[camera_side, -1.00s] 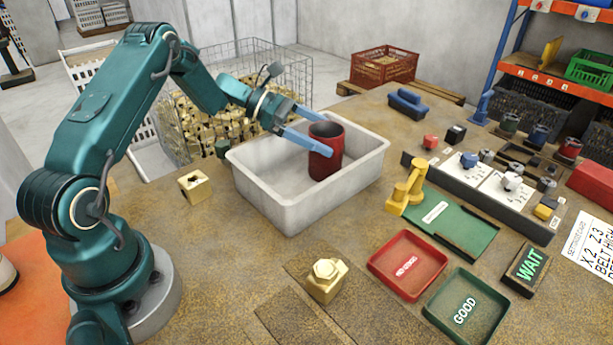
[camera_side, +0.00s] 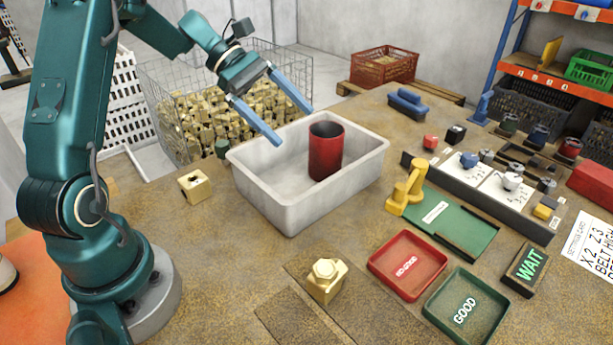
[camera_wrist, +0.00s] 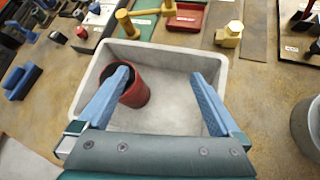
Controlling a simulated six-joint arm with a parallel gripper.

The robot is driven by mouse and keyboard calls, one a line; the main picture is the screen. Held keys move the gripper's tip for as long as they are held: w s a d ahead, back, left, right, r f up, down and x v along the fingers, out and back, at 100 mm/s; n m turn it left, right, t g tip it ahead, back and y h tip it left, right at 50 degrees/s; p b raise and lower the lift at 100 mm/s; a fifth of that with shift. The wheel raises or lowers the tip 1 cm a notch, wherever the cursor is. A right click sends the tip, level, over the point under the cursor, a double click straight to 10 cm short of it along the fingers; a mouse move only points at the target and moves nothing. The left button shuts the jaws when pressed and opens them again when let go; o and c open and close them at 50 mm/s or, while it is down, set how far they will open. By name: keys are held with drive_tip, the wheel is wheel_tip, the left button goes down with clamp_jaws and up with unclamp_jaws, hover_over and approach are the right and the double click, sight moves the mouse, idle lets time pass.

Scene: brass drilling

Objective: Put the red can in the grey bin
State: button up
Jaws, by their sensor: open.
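The red can (camera_side: 325,158) stands upright inside the grey bin (camera_side: 290,213), toward its right side in the side view. Its open top faces up. My gripper (camera_side: 294,124) is open and empty, above and to the left of the can, over the back left of the bin. In the wrist view, the can (camera_wrist: 135,94) shows beside and partly behind the left finger of my gripper (camera_wrist: 168,90). The bin (camera_wrist: 178,57) lies below both fingers there.
A brass block (camera_side: 195,185) is left of the bin, and a brass part (camera_side: 326,280) is in front. Red (camera_side: 407,264) and green (camera_side: 466,305) trays lie front right. A yellow fixture (camera_side: 408,190) stands right of the bin. A wire basket of brass pieces (camera_side: 205,115) is behind.

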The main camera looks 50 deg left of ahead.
drive_tip(key=s+d+m+y, duration=0.4)
drive_tip(key=s+m, duration=0.4)
drive_tip(key=m, duration=0.1)
drive_tip(key=s+d+r+m+t+y, duration=0.1)
drive_tip(key=s+d+m+y, duration=0.3)
drive_tip(key=s+m, duration=0.5)
drive_tip(key=shift+s+r+m+y, duration=0.15)
drive_tip(key=shift+r+m+y, duration=0.15)
drive_tip(key=shift+m+y, duration=0.4)
